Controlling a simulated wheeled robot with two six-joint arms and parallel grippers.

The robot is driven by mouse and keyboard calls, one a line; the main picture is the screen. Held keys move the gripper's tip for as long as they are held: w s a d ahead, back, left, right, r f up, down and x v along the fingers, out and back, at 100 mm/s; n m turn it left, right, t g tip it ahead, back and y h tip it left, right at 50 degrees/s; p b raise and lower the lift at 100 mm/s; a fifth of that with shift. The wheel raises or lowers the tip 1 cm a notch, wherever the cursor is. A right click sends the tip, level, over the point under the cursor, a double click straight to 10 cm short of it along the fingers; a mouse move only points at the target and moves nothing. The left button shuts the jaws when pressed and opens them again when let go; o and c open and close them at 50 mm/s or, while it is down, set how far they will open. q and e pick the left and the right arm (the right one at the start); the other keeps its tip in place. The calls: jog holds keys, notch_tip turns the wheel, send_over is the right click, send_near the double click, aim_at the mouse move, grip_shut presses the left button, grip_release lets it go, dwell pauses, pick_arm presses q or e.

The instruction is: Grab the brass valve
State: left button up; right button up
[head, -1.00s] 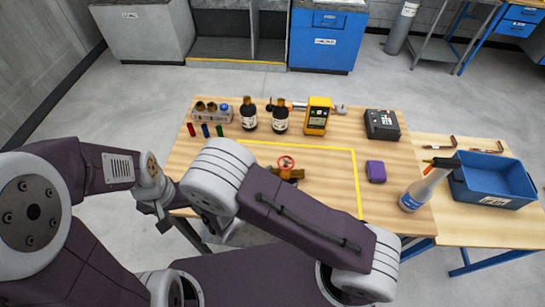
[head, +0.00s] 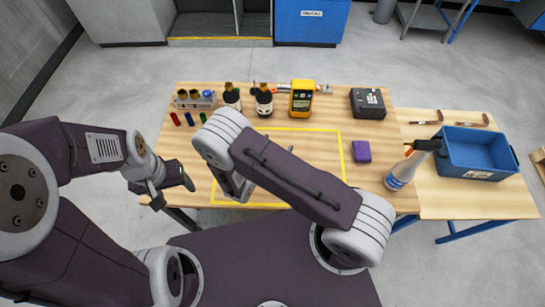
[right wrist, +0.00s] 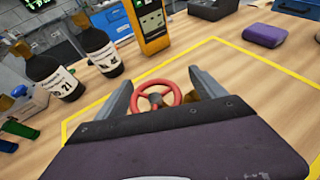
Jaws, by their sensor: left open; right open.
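The brass valve with its red handwheel (right wrist: 157,95) shows in the right wrist view, between the two fingers of my right gripper (right wrist: 160,88). Its brass body is mostly hidden by the wheel and my gripper. In the head view my right arm hides the valve. My right gripper (head: 235,187) is open over the yellow-taped area, its fingers on either side of the valve; whether they touch it I cannot tell. My left gripper (head: 168,187) is open and empty at the table's front left edge.
Dark bottles (head: 264,103), a yellow meter (head: 302,98) and a black box (head: 367,102) stand along the back. A purple case (head: 361,151) and a spray bottle (head: 400,172) are to the right, with a blue bin (head: 476,176) beyond. The taped area's right part is clear.

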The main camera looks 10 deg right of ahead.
jog(key=shift+s, duration=0.1)
grip_shut()
jog(key=shift+r, duration=0.15)
